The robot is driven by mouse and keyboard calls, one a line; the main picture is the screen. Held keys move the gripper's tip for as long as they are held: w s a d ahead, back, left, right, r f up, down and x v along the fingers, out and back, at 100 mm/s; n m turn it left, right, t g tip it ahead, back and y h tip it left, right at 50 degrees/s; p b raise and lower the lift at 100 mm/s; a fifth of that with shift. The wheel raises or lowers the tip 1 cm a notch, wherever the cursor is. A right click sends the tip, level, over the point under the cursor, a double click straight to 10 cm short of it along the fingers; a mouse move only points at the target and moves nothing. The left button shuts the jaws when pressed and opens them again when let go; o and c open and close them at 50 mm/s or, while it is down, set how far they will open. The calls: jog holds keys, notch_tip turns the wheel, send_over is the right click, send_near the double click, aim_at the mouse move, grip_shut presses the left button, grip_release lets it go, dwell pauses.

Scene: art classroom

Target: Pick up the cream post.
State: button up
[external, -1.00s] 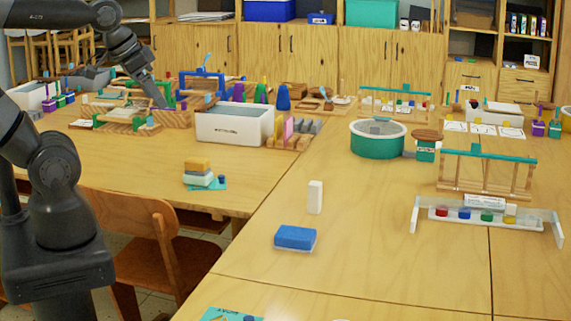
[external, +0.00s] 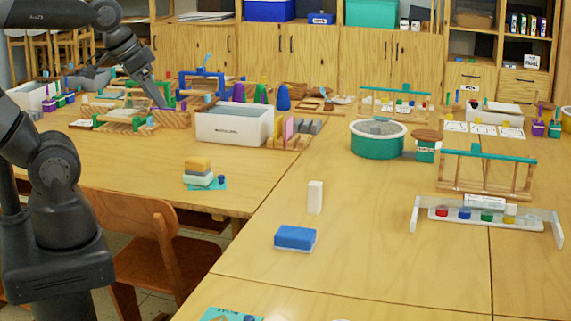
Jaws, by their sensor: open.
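The cream post (external: 315,197) is a small, pale, upright block. It stands alone on the light wood table near the middle of the external view, behind a blue block with a pale underside (external: 295,238). My gripper (external: 162,104) is at the upper left, at the end of the downward-slanting dark arm, near wooden blocks on the far left table. It is open and far from the post, to its left and further back. Its fingertips are small and partly lost among the clutter.
A white bin (external: 233,127) and several coloured cones crowd the back of the left table. A teal round tub (external: 378,142), a wooden rack (external: 487,172) and a clear stand with coloured blocks (external: 487,216) are to the right. A chair (external: 150,240) stands at the front left. Bare tabletop surrounds the post.

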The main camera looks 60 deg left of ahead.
jog(key=c, duration=0.3)
